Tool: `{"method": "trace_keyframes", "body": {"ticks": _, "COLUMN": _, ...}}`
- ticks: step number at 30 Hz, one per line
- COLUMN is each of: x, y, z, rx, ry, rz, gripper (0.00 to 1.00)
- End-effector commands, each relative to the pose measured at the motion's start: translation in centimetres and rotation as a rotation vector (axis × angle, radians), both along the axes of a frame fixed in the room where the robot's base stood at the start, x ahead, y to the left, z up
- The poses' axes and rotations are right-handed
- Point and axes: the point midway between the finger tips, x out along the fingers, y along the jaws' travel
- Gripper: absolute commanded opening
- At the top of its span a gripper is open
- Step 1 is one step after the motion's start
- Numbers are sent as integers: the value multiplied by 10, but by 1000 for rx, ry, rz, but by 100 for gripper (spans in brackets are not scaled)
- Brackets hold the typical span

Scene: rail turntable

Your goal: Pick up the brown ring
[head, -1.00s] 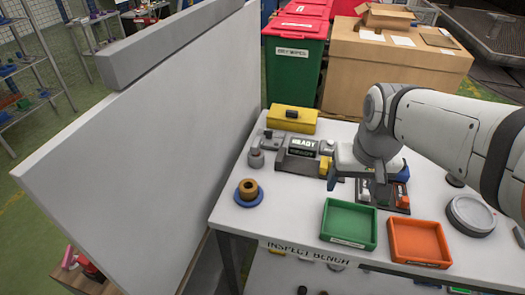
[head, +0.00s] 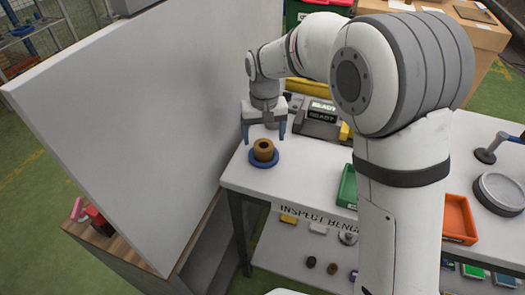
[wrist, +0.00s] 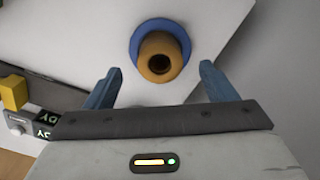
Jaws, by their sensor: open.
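The brown ring (head: 264,150) sits on a round blue base (head: 256,163) near the left corner of the white bench. In the wrist view the brown ring (wrist: 160,65) shows its dark hole, with the blue base (wrist: 143,35) around it. My gripper (head: 263,141) is open and empty, its blue fingers apart, just behind the ring in the head view. In the wrist view the gripper's fingertips (wrist: 159,72) stand to either side of the ring, with a gap on both sides. I cannot tell the exact height of the fingers over the bench.
A tall grey-white panel (head: 130,130) stands left of the bench, close to my gripper. A green tray (head: 347,187) and an orange tray (head: 459,220) sit along the bench front. A READY display unit (head: 320,116) stands behind. The bench (head: 300,170) is clear right of the ring.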

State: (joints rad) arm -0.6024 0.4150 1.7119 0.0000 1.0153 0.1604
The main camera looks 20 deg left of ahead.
Motion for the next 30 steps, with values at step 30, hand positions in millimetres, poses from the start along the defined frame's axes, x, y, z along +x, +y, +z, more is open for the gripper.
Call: {"method": "trace_keyframes", "body": {"ticks": 30, "x": 3, "y": 2, "z": -50, "rx": 0, "ry": -1, "rz": 2, "gripper": 47}}
